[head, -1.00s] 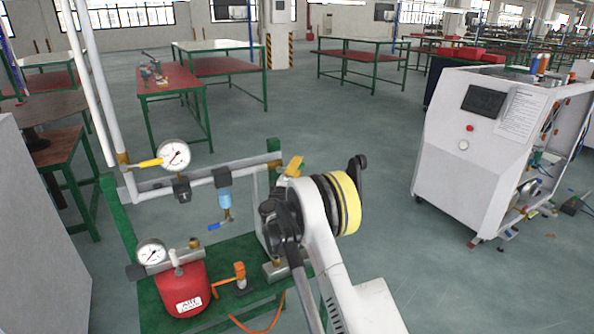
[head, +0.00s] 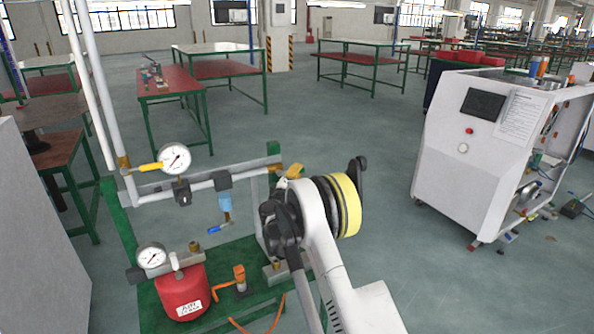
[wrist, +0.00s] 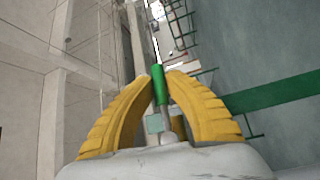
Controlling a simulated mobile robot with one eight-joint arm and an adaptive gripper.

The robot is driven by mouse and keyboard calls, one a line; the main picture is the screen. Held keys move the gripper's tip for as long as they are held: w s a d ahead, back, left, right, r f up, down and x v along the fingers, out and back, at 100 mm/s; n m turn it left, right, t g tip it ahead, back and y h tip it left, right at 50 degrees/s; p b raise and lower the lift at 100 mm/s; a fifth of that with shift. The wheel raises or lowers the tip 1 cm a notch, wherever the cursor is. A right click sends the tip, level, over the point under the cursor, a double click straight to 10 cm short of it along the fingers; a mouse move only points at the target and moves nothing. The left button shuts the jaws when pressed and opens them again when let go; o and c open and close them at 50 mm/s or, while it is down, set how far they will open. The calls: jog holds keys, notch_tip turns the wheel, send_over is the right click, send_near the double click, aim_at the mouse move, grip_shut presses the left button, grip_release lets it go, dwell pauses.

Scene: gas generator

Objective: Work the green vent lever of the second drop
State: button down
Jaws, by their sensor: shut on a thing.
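The green lever (wrist: 160,86) stands between the two ribbed yellow fingers of my gripper (wrist: 159,80) in the wrist view. The fingertips close on it from both sides, and its upper end shows past them. In the head view my gripper is mostly hidden behind my own arm. Only a bit of yellow finger (head: 295,171) shows, beside the right end of the grey pipe (head: 205,184). I cannot make out the green lever in the head view.
An orange-handled valve (head: 240,277) is near my arm. A white machine (head: 475,150) stands right, with open floor between.

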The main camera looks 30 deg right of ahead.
jog(key=shift+a+f+m+g+y+p, duration=0.2)
jog(key=shift+f+m+g+y+p, duration=0.55)
jog(key=shift+m, duration=0.25)
jog(key=a+f+m+g+y+p, duration=0.3)
jog(key=a+f+m+y+p, duration=0.1)
jog(key=y, duration=0.6)
jog(key=shift+a+f+m+p, duration=0.45)
jog(key=shift+a+m, duration=0.75)
jog(key=shift+m, duration=0.2)
jog(key=shift+s+y, duration=0.15)
jog(key=shift+y, duration=0.1)
jog(key=c, duration=1.4)
grip_release()
jog(key=shift+a, duration=0.1)
jog(key=v, duration=1.2)
jog(key=shift+r, duration=0.1)
